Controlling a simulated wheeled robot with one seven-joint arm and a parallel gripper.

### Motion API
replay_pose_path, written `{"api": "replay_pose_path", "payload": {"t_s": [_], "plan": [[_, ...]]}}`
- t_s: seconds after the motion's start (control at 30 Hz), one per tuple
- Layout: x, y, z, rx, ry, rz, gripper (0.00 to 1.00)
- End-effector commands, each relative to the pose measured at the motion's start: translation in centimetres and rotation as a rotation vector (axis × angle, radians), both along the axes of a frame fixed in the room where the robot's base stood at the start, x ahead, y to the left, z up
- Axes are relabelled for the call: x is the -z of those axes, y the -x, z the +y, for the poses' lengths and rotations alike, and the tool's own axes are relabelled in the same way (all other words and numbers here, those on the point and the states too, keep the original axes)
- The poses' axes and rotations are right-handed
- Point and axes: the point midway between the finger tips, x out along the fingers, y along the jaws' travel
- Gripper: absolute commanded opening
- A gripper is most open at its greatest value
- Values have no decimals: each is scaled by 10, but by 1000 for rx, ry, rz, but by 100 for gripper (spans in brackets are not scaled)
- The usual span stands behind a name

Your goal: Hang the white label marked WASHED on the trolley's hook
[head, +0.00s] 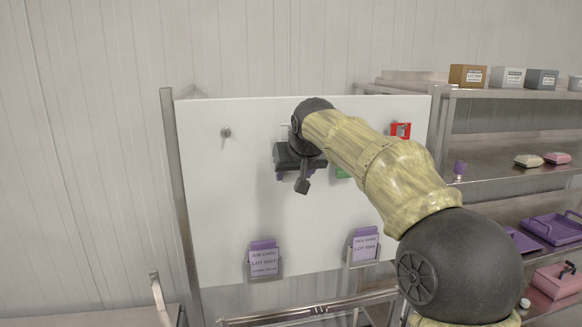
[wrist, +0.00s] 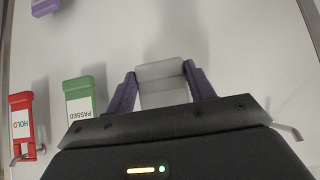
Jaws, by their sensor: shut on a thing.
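In the wrist view my gripper (wrist: 160,72) has its two purple fingers shut on a white label (wrist: 162,88). The label's writing does not show, so I cannot read WASHED on it. The label is in front of the white board (wrist: 235,50); I cannot tell whether it touches the board or a peg. In the head view the dark hand (head: 290,157) is at the board's upper middle and hides the label. I cannot make out the trolley's hook in either view.
A green PASSED label (wrist: 84,100) and a red HOLD label (wrist: 24,125) hang beside the gripper. A bare peg (head: 226,132) is at the board's upper left. Loaded steel shelves (head: 500,93) stand at right.

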Motion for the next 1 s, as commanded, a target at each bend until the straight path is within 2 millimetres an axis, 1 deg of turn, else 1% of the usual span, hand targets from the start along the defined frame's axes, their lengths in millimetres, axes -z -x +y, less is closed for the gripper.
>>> {"api": "replay_pose_path", "payload": {"t_s": [0.6,1.0], "plan": [[1,28,-6,1,1,0,13],[0,29,-6,1,1,0,13]]}}
